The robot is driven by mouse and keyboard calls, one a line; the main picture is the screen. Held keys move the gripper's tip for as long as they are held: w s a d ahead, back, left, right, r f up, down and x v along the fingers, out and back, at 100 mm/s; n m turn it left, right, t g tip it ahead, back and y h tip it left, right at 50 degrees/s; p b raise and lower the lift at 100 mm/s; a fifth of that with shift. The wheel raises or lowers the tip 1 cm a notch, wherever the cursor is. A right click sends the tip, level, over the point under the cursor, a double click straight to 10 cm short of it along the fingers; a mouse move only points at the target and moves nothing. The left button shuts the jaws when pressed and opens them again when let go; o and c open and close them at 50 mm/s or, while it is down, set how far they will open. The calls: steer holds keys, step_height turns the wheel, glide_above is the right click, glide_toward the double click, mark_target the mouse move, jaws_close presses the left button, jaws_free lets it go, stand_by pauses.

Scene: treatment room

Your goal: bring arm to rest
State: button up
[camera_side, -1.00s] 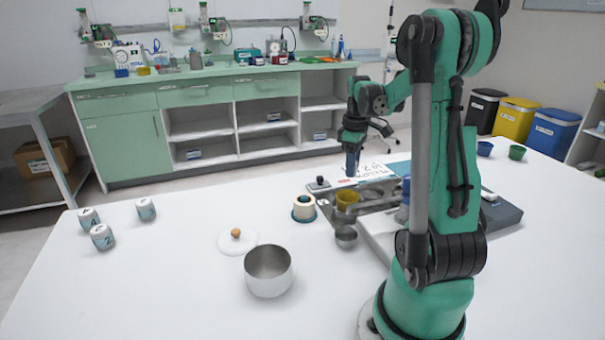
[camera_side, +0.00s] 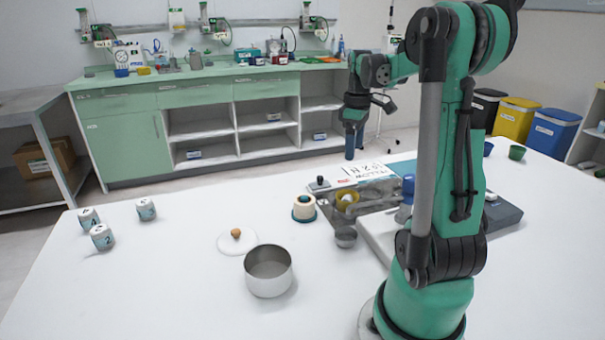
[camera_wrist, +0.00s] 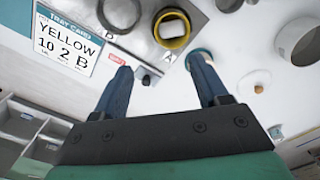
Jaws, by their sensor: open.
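My gripper (camera_side: 352,157) hangs in the air above the far edge of the white table (camera_side: 180,280), fingers pointing down. In the wrist view its two blue fingers (camera_wrist: 161,85) are spread apart with nothing between them. Below it lies the metal tray (camera_side: 375,203). A yellow cup (camera_side: 346,196) stands in the tray's left part; in the wrist view the yellow cup (camera_wrist: 172,42) has a white item inside. A printed tray card (camera_wrist: 66,40) reading "YELLOW 10 2 B" lies beside the tray.
The table's front left is clear.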

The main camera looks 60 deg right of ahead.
steer(key=shift+r, duration=0.5)
steer(key=w+a+t, duration=0.3)
steer(key=w+a, duration=0.1)
steer(key=a, duration=1)
steer(key=w+a+f+t, duration=0.1)
steer(key=w+a+t, duration=0.2)
steer(key=a, duration=1.2)
steer(key=shift+w+f+t, duration=0.3)
steer(key=shift+w+t, duration=0.1)
steer(key=shift+t, duration=0.2)
